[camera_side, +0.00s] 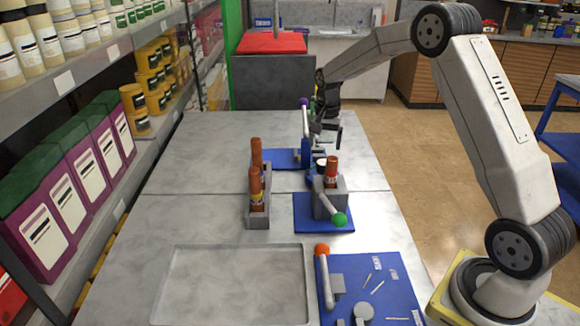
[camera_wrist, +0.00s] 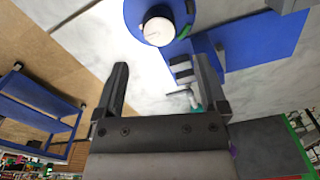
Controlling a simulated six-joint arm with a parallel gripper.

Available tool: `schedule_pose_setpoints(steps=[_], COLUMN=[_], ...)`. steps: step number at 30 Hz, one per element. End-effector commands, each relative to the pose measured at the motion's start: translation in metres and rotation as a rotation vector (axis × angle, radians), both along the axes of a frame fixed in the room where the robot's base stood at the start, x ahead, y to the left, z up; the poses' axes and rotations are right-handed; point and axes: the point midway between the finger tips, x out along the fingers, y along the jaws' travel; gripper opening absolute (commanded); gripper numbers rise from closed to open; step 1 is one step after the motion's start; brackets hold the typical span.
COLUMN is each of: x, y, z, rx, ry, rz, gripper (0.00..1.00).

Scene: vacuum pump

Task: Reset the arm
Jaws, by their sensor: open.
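My gripper (camera_side: 328,130) is at the far half of the table, over its right side, just right of the blue device with a purple-ball lever (camera_side: 304,104). In the wrist view my gripper (camera_wrist: 165,72) has its two fingers wide apart, with nothing held between them. A round blue part with a white cap (camera_wrist: 158,30) lies beyond the fingertips there. A blue plate (camera_wrist: 265,40) is at the upper right, and the right finger hides part of a small dark-and-white item (camera_wrist: 183,72).
A grey block with a red-brown cylinder and green-ball lever (camera_side: 340,219) stands near the middle. A rack of brown-capped tubes (camera_side: 258,205) is left of it. A grey tray (camera_side: 235,290) and a blue board with an orange-ball lever (camera_side: 322,250) are in front. Shelves (camera_side: 150,160) line the left.

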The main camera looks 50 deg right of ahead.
Motion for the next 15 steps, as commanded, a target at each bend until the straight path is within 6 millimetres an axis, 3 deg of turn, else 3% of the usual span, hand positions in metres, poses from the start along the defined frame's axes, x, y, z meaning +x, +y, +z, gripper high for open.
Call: schedule_pose_setpoints(steps=[15], x=[-0.001], y=[0.001], z=[-0.055], rx=[0.001], ry=[0.004], rz=[0.001], gripper=[0.92])
